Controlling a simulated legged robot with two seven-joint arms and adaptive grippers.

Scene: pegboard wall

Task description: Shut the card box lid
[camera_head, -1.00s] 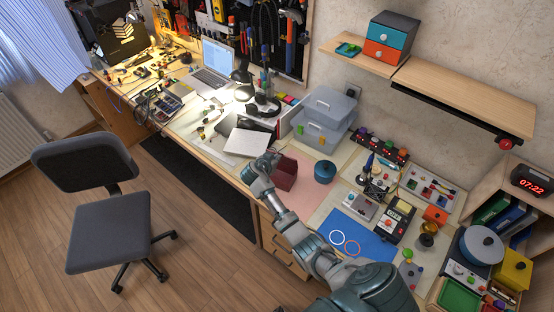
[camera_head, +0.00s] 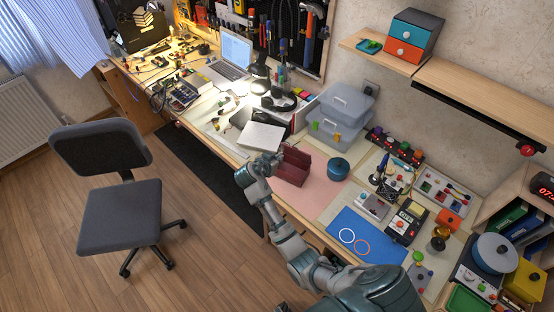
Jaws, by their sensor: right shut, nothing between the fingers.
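The dark red card box (camera_head: 291,173) stands on the pink mat (camera_head: 318,198) near the front edge of the desk. A dark red panel shows at its back and top, apparently the raised lid; its exact angle is hard to tell at this size. My right gripper (camera_head: 273,158) is shut and empty at the left side of the box, close to its upper left edge. I cannot tell whether it touches the box. My right arm partly hides the desk edge in front of the box. My left gripper is not in view.
A white notebook (camera_head: 262,137) lies just behind and left of my right gripper. A blue round pot (camera_head: 338,169) stands right of the box. Clear plastic bins (camera_head: 338,118) stand behind it. A blue mat (camera_head: 362,237) lies to the right. The grey chair (camera_head: 120,215) stands left of the desk.

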